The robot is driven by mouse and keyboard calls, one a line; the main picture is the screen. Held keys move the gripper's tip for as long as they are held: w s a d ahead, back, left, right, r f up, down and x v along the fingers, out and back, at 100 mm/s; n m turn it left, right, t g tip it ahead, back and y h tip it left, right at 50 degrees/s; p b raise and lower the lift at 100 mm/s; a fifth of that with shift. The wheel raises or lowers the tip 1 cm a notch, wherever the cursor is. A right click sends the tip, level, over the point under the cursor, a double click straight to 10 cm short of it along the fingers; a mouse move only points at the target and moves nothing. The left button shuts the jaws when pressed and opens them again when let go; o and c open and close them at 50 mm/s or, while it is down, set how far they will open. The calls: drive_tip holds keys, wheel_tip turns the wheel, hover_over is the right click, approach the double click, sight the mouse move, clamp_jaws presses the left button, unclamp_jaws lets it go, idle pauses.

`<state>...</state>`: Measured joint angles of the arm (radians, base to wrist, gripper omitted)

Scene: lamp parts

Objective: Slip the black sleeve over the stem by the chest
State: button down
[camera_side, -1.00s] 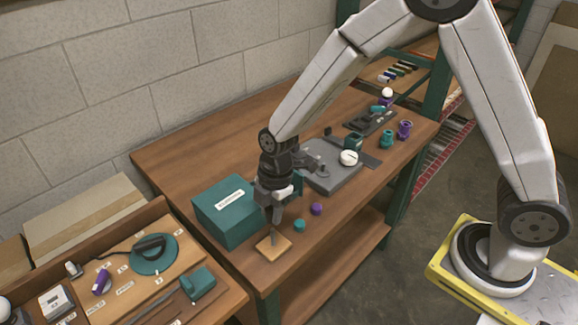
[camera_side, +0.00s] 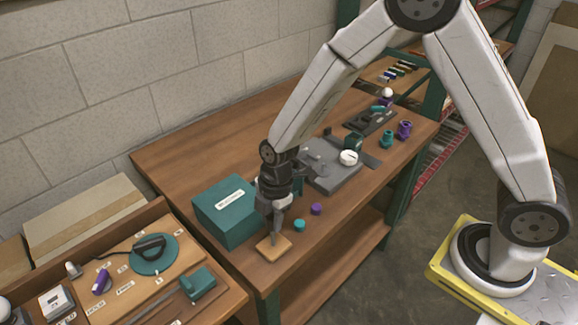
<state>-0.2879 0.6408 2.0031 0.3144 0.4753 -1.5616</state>
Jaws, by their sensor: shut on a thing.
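The teal chest (camera_side: 226,208) with a white label stands near the front left of the table. Right beside its front corner lies a small square wooden base (camera_side: 271,251). My gripper (camera_side: 274,232) points down directly over this base, close against the chest's right side. It is shut on the black sleeve, which is too small and dark to tell apart from the fingers. The stem on the base is hidden behind the fingertips. I cannot tell whether the sleeve is around the stem or just above it.
A teal cap (camera_side: 299,225) and a purple cap (camera_side: 316,209) lie just right of my gripper. A grey plate (camera_side: 330,172) with a white round part (camera_side: 348,157) is farther back. A parts tray (camera_side: 128,275) stands at the left. The back left table is clear.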

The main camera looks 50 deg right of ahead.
sight(273, 245)
drive_tip(key=shift+f, duration=0.15)
drive_tip(key=shift+f, duration=1.85)
drive_tip(key=shift+f, duration=1.4)
idle(2.7)
drive_tip(key=shift+c, duration=1.6)
unclamp_jaws()
drive_tip(key=shift+r, duration=0.1)
drive_tip(key=shift+d+r, duration=0.2)
drive_tip(key=shift+r, duration=1.05)
drive_tip(key=shift+d+r, duration=0.15)
drive_tip(key=shift+r, duration=1.1)
drive_tip(key=shift+d+r, duration=0.2)
drive_tip(key=shift+r, duration=1.05)
